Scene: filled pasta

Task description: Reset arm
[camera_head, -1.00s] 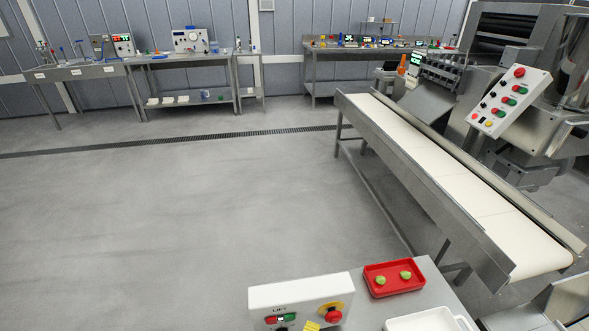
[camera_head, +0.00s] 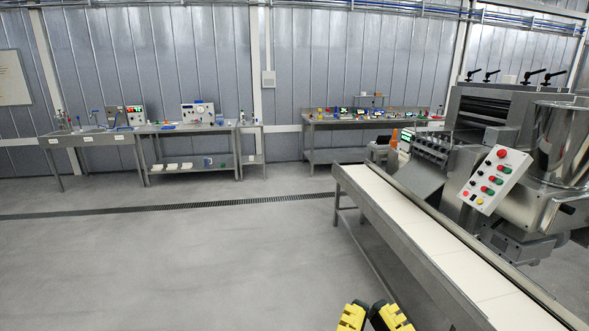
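My gripper (camera_head: 371,317) shows at the bottom edge of the head view as two yellow and black parts close beside each other. Only their upper ends are in the picture, above the floor by the conveyor's left side. The rest is cut off by the frame, so I cannot tell whether it is open or shut, and I see nothing held in it.
A conveyor (camera_head: 415,231) with a white belt runs from the middle to the lower right. A machine with a control panel (camera_head: 495,180) stands at the right. Steel benches (camera_head: 185,129) line the back wall. The grey floor (camera_head: 180,262) at the left is clear.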

